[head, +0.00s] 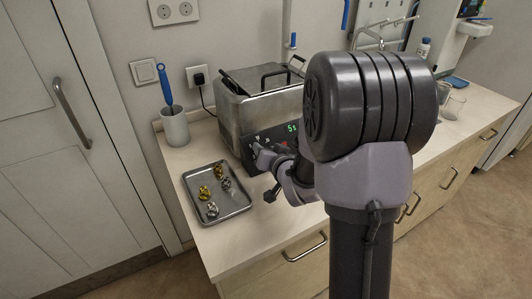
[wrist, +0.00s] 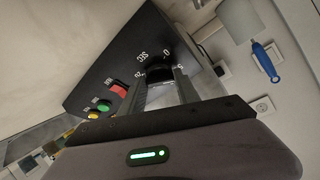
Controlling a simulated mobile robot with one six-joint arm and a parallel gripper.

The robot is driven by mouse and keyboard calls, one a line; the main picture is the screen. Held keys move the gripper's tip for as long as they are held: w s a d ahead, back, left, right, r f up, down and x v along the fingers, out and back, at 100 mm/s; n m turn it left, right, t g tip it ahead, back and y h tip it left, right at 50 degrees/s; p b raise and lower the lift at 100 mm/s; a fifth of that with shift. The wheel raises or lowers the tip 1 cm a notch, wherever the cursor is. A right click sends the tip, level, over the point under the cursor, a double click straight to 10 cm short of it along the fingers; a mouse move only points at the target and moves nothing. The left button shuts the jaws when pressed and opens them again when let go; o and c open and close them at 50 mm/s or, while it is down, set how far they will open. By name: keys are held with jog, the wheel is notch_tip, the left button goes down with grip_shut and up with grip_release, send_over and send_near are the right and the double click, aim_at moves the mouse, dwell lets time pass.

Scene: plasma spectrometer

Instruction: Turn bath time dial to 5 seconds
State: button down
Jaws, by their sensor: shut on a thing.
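The bath time dial (wrist: 156,74) is a dark round knob on the black control panel (wrist: 130,62), with "SEC" and numbers including 0, 5 and 20 printed around it. My gripper (wrist: 160,84) is shut on the dial, one finger on each side; the fingers hide much of the knob and any pointer mark. In the head view, my gripper (head: 261,152) is at the front panel of the metal bath (head: 262,107), and the dial is hidden there. A green display (head: 291,127) on the panel seems to start with a 5; the rest is unclear.
A red switch (wrist: 119,90) and green button (wrist: 104,106) sit beside the dial. A metal tray (head: 229,204) with several small gold and silver pieces lies left of my arm. A white cup (head: 174,130) holding a blue-handled tool stands behind it.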

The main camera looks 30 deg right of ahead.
dwell(0.5)
jog(key=c, duration=0.9)
grip_release()
